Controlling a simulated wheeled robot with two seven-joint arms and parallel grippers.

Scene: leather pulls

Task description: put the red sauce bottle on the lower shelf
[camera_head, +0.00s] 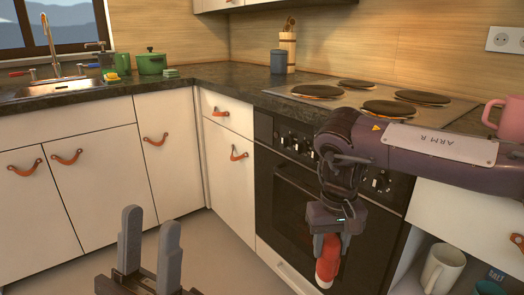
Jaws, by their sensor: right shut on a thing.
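The red sauce bottle (327,262) is in my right gripper (326,240), in front of the dark oven door. My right gripper points down and is shut on the bottle; its fingers hide part of it. A lower shelf (409,279) shows at the bottom right, with a cream mug (442,268) on it. The bottle is to the left of this shelf and apart from the mug. My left gripper (151,225) is at the bottom left, with its two grey fingers apart and nothing between them.
A blue box marked salt (496,275) and a green item (488,287) are right of the mug. A pink mug (506,118) stands on the counter right of the hob (372,97). White cabinets with leather pulls line the left. Floor is open between.

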